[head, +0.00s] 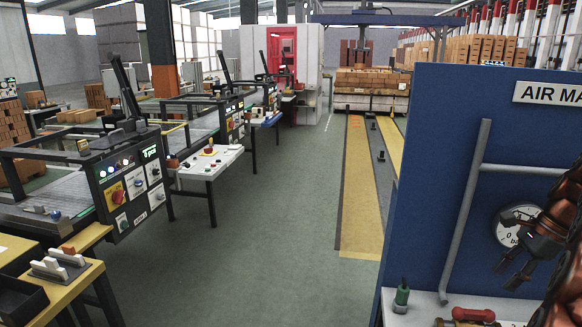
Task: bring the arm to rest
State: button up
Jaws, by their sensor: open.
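My gripper (507,274) is at the right edge of the head view, dark with coppery reflections. Its fingers point down and left, apart, with nothing seen between them. It hangs in front of a blue panel (430,180) and partly covers a round white gauge (505,228). My arm runs out of the picture at the right, so most of it is hidden.
Below the gripper, a light ledge (420,316) bears a green-bodied item (401,297) and a red-handled tool (473,315). A grey pipe (467,205) runs up the panel. Machine consoles (130,185) line the left. The green floor (265,235) between is clear.

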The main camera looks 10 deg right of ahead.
jog(key=s+a+n+g+h, duration=0.15)
jog(key=a+n, duration=0.35)
jog(key=a, duration=0.8)
jog(key=s+a+n+g, duration=0.1)
jog(key=s+a+n, duration=0.3)
jog(key=a, duration=0.8)
jog(key=s+a+f+n+h, duration=0.1)
jog(key=s+a+f+n, duration=0.2)
jog(key=s+a+n, duration=0.2)
jog(key=s+a+f+n+h, duration=0.1)
jog(key=s+a+f+n, duration=0.2)
jog(key=s, duration=0.9)
jog(key=a+n, duration=0.3)
jog(key=n, duration=0.1)
jog(key=shift+a+h, duration=0.2)
jog(key=shift+h, duration=0.15)
jog(key=shift+d+f+g, duration=0.1)
jog(key=shift+g, duration=0.15)
